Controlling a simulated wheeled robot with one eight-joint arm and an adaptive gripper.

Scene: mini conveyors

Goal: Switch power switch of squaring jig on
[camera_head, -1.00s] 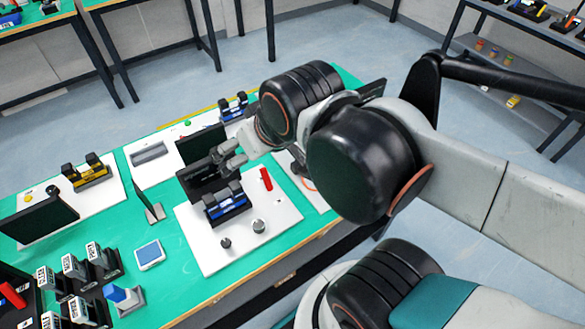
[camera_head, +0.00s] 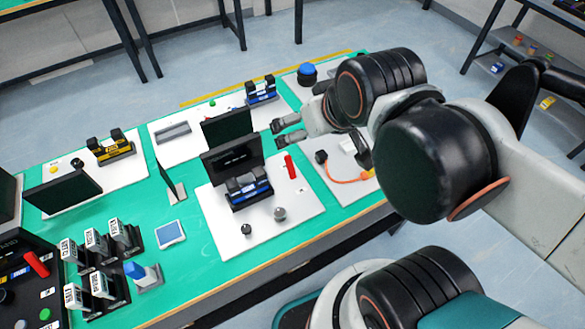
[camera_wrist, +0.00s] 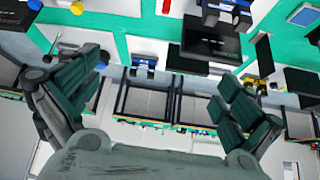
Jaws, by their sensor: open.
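No label that I can read marks the squaring jig. A white board (camera_head: 222,228) in the middle of the bench carries a blue-and-black device (camera_head: 248,190), a dark screen (camera_head: 233,158), two knobs and an upright red switch-like lever (camera_head: 290,166). Whether this lever is on or off I cannot tell. My gripper (camera_head: 279,134) is open and empty, behind the red lever in the head view and apart from it. In the wrist view, my gripper's fingers (camera_wrist: 157,92) are spread wide, with nothing between them; a red piece (camera_wrist: 166,6) shows at the top edge.
On the right, a white board bears an orange cable (camera_head: 345,179). Behind are a blue dome button (camera_head: 307,71) and another blue device (camera_head: 261,90). A yellow device (camera_head: 111,147) stands left. Labelled blocks (camera_head: 95,243) and another red lever (camera_head: 37,263) are front left.

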